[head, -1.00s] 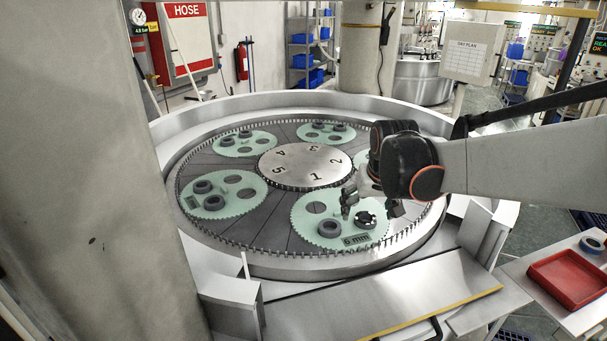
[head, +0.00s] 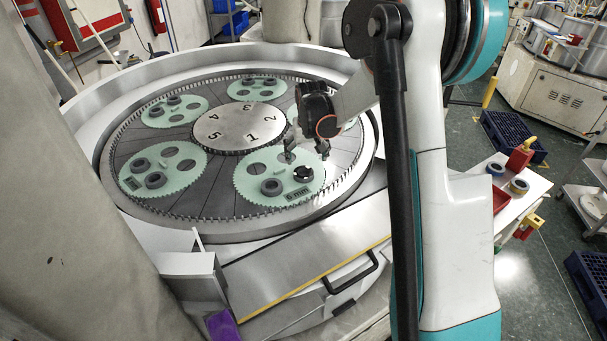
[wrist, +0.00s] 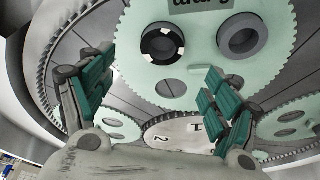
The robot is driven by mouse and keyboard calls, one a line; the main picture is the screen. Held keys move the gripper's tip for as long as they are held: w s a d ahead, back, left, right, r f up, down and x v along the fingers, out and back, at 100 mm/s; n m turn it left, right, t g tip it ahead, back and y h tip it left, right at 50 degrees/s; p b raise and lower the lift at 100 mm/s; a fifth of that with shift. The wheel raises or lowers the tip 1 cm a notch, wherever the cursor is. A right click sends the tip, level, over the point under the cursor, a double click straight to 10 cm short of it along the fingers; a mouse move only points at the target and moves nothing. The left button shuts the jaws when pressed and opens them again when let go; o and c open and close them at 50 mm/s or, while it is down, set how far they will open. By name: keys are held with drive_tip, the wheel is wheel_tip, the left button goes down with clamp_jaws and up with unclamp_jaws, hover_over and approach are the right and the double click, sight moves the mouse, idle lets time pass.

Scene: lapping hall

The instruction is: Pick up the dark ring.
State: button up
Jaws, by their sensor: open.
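The dark ring (head: 303,174) is black with pale marks on its rim. It lies on the front green toothed carrier disc (head: 248,180), which carries a "6 mm" label. In the wrist view the dark ring (wrist: 163,42) is at upper centre, beyond the left fingertip. A plain grey ring (head: 272,187) sits beside it on the same disc; it also shows in the wrist view (wrist: 242,36). My gripper (head: 306,154) is open and empty, fingers spread, close behind the dark ring. Its green-padded fingers (wrist: 161,70) show apart in the wrist view. Their exact height above the disc is unclear.
Other green discs with grey rings, such as one at the left (head: 185,165), surround the numbered metal hub (head: 240,128). A raised round rim (head: 85,130) encloses the machine. A side table (head: 527,200) at the right holds tape rolls and a red tray.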

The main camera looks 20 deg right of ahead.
sight(304, 170)
drive_tip(key=shift+a+p+x, duration=0.2)
drive_tip(key=shift+p+x, duration=0.3)
drive_tip(key=shift+x, duration=4.15)
drive_tip(key=shift+c, duration=0.5)
drive_tip(key=c, duration=1.1)
